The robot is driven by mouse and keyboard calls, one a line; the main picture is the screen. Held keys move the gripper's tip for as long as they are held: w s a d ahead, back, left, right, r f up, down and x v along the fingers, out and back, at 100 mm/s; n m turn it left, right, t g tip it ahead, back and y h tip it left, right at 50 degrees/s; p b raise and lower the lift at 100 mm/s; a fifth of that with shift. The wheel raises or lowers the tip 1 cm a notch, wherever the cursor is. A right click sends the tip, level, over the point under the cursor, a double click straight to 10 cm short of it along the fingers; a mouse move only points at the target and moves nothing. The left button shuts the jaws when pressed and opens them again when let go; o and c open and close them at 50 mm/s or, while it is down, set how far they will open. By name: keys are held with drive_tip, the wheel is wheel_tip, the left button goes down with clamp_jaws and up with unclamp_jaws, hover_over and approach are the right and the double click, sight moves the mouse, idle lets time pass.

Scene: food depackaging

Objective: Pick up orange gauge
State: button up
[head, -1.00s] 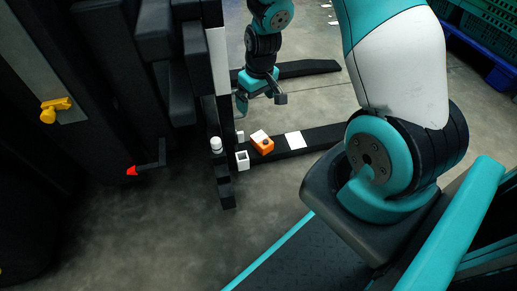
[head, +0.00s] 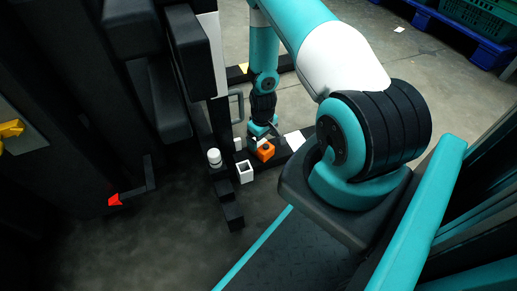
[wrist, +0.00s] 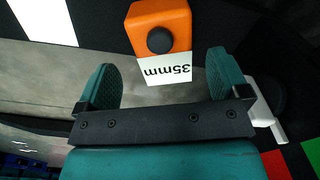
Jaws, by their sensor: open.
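The orange gauge (head: 265,152) sits on a dark ledge in the head view, just below my gripper (head: 261,132). In the wrist view, the orange gauge (wrist: 162,15) shows at the top centre with a dark round knob. My gripper (wrist: 160,65) is open, with one teal finger on each side of the label. The orange body lies just beyond the fingertips. I see no contact between fingers and gauge.
A white square holder (head: 245,174) and a white round container (head: 214,157) stand left of the gauge. A small white piece (head: 238,144) is close by. A flat white card (head: 294,140) lies to the right. Dark machinery (head: 190,60) rises on the left.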

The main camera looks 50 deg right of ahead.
sight(261, 144)
drive_tip(key=f+b, duration=0.4)
drive_tip(key=f, duration=0.1)
drive_tip(key=shift+w+a+f+b, duration=0.2)
drive_tip(key=shift+f+b, duration=0.15)
drive_tip(key=shift+r, duration=0.15)
drive_tip(key=c, duration=1.3)
